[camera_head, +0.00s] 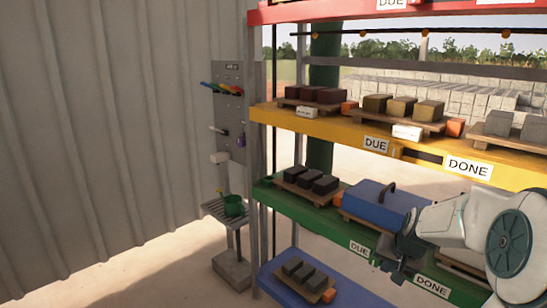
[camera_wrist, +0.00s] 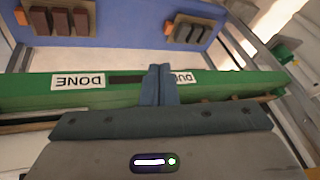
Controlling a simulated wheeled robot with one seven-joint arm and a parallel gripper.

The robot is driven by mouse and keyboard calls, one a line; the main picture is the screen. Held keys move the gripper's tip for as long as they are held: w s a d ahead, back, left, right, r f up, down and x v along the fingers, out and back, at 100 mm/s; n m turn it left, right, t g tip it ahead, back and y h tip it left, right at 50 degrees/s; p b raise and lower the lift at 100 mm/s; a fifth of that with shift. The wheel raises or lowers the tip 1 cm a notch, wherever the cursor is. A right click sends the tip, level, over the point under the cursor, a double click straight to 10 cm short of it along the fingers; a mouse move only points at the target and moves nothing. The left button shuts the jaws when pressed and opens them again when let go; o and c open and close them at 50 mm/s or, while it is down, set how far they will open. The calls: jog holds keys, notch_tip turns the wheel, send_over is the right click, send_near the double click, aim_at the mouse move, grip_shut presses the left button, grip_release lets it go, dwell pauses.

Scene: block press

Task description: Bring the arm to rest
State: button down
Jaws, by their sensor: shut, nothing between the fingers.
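My gripper (camera_head: 388,266) is at the front of the green shelf (camera_head: 270,194), between its DUE and DONE labels. In the wrist view its two fingers (camera_wrist: 160,84) are pressed together with nothing between them. They lie in front of the green shelf edge (camera_wrist: 215,80) and partly cover the DUE label (camera_wrist: 184,77). I cannot tell whether they touch the shelf. My arm comes in from the right of the head view and hides part of the green shelf.
The yellow shelf (camera_head: 330,124) above holds boards with several blocks. The green shelf carries dark blocks (camera_head: 311,180) and a blue lidded box (camera_head: 375,199). The blue shelf (camera_head: 345,294) lies below. A green pot (camera_head: 233,205) stands left. Floor (camera_head: 150,275) at lower left is clear.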

jog(key=s+a+r+n+p, duration=0.1)
jog(key=s+a+r, duration=0.3)
jog(key=s, duration=0.4)
jog(key=s+a+r+n+g+p, duration=0.1)
jog(key=s+a+r+p, duration=0.3)
jog(key=s, duration=0.4)
jog(key=s+a+r+n+g+p, duration=0.1)
jog(key=s+a+r+n+p, duration=0.2)
jog(key=s+a+r, duration=0.2)
jog(key=shift+s+a+r, duration=0.3)
jog(key=shift+s+a, duration=1.2)
jog(key=shift+s, duration=0.1)
